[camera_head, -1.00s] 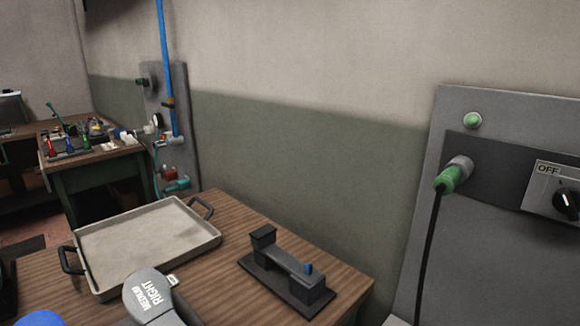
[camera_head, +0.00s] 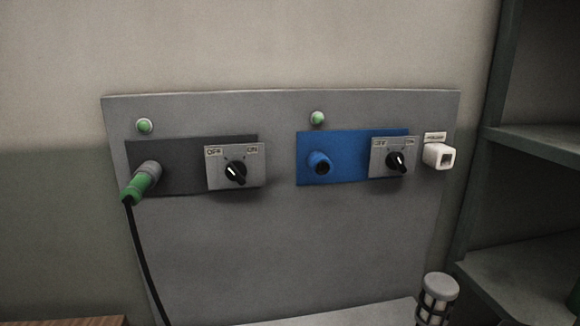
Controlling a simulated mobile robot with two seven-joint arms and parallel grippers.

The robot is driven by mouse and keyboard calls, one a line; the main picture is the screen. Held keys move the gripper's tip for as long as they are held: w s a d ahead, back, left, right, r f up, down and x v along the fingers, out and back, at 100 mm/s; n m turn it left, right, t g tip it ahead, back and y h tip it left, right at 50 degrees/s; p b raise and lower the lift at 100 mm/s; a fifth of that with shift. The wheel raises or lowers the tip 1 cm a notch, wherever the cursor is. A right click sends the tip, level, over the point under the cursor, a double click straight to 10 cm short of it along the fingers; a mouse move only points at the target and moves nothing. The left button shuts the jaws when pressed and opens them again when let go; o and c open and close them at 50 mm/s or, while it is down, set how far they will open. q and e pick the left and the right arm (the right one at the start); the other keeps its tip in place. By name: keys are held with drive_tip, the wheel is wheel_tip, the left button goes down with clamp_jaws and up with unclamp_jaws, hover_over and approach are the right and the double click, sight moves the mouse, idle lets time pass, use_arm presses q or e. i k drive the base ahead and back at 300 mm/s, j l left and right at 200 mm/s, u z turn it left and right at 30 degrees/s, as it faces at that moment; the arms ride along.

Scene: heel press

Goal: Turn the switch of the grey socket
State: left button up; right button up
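The grey socket (camera_head: 185,178) is a dark grey plate on the left of the wall panel. A green plug (camera_head: 138,184) with a black cable sits in it. Its switch (camera_head: 235,172) is a black knob on a light plate marked OFF and ON. The knob has a white pointer line, tilted; I cannot tell for sure which label it marks. A green lamp (camera_head: 145,126) is above the socket. Neither of my grippers shows in the head view.
A blue socket (camera_head: 316,166) with its own black switch (camera_head: 396,163) is to the right. A white holder (camera_head: 438,155) is at the panel's right edge. Grey shelves (camera_head: 540,200) stand at right.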

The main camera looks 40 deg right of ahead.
sight(236, 170)
drive_tip(key=z, duration=1.1)
